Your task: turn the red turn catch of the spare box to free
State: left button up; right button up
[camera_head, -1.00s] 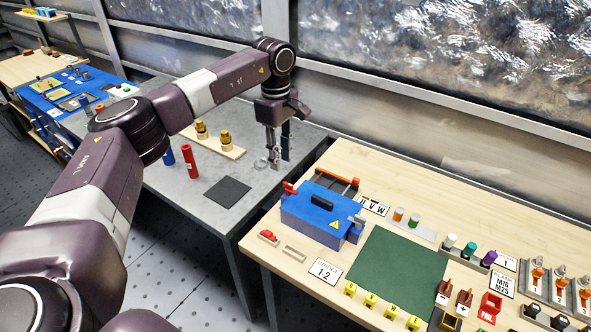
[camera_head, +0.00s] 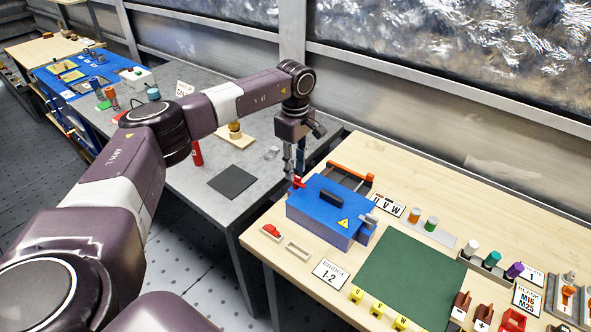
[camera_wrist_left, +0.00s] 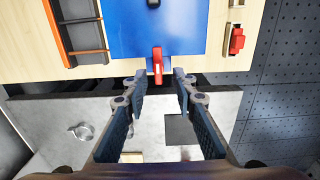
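The spare box is a blue box (camera_head: 318,221) with a black handle and a yellow warning label, on the wooden bench. Its red turn catch (camera_head: 298,182) sits on the left end. In the left wrist view the red catch (camera_wrist_left: 157,62) sticks out from the edge of the blue lid (camera_wrist_left: 182,32). My left gripper (camera_head: 298,170) is at that end of the box. In the left wrist view its two fingers (camera_wrist_left: 158,82) are apart, one on each side of the catch's line, with the catch at or just beyond the tips. Contact cannot be told. My right gripper is not in view.
A black tray with orange bars (camera_head: 350,178) stands behind the box. A red part (camera_head: 270,231) lies in front of it. A green mat (camera_head: 410,278) lies to the right. A grey table (camera_head: 205,205) with a dark pad (camera_head: 232,182) adjoins on the left.

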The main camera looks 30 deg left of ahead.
aim_at(298, 183)
pick_arm(q)
jog(key=shift+w+f, duration=0.2)
jog(key=shift+f, duration=1.05)
jog(key=shift+s+r, duration=0.1)
jog(key=shift+c, duration=0.2)
grip_shut()
